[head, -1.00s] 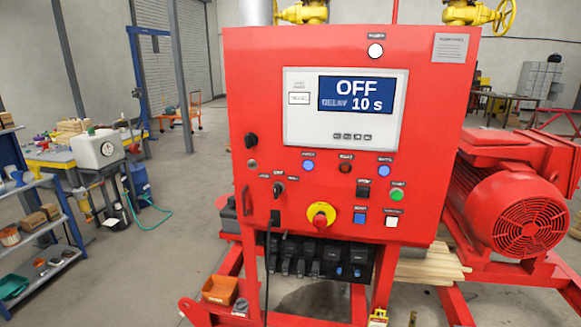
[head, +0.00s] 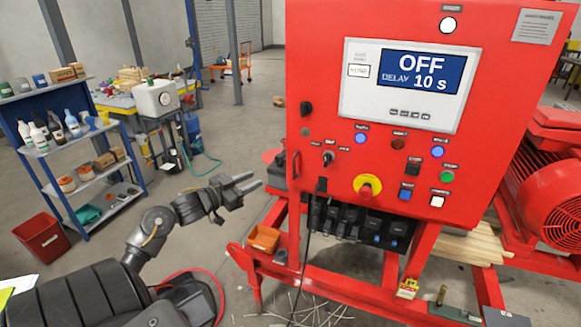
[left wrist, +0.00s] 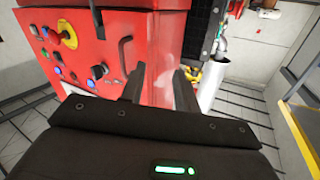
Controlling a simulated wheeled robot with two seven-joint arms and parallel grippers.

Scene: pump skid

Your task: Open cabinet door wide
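The red cabinet (head: 330,70) stands at the right of centre in the head view, its front door appearing shut. The door carries a display reading OFF, DELAY 10 s, plus knobs and buttons. A slim dark handle (head: 296,165) is at the door's lower left edge. In the left wrist view a curved handle (left wrist: 125,53) stands on the cabinet's red face, beyond the left finger. My left gripper (head: 256,182) is open and empty, left of the cabinet and apart from the handle. Its fingers also show spread in the left wrist view (left wrist: 160,85). My right gripper is not in view.
A red skid frame (head: 330,290) extends below the cabinet, with an orange bin (head: 264,238) on it. A black cable hangs from the door. A red motor (head: 555,190) is at the right. A blue shelf (head: 75,150) and a red bin (head: 42,238) stand left.

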